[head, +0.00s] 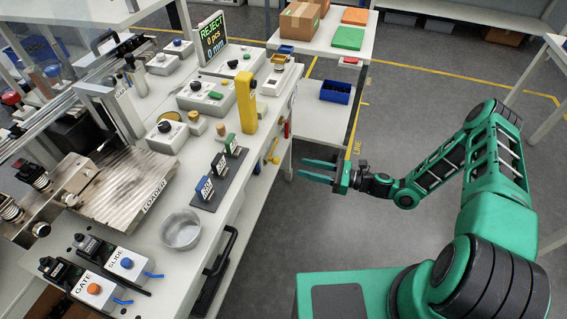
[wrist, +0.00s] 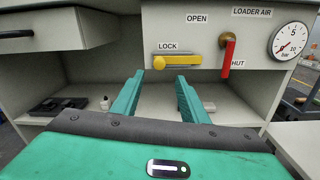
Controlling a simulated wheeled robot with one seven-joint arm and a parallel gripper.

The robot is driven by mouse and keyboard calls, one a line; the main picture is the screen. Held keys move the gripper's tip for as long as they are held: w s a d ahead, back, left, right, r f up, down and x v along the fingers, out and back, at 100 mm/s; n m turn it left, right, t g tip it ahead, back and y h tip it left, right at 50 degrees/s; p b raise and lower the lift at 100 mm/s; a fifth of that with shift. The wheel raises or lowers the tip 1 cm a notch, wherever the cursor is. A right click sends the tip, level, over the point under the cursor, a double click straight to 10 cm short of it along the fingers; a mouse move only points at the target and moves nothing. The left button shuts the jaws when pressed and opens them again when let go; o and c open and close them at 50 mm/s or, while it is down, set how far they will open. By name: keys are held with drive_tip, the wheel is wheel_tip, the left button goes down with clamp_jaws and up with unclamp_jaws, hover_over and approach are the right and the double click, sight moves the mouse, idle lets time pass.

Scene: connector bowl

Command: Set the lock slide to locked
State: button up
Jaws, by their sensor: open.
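The lock slide (wrist: 178,60) is a yellow horizontal bar on the front panel of the bench, below a LOCK label (wrist: 168,46) in the wrist view. Small yellow parts also show on the bench side in the head view (head: 272,150). I cannot tell which position the slide is in. My gripper (wrist: 159,80) is open and empty, its two green fingers pointing at the panel, with their tips just below the slide in the picture. In the head view my gripper (head: 303,169) is out in the aisle, apart from the bench side.
A red lever (wrist: 228,57) hangs right of the slide, beside OPEN and partly hidden SHUT labels. A pressure gauge (wrist: 290,40) is farther right. An open shelf lies below the panel, holding a black tray (wrist: 58,106). The floor around my arm is clear.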

drive_tip(key=x, duration=0.9)
drive_tip(key=shift+a, duration=0.2)
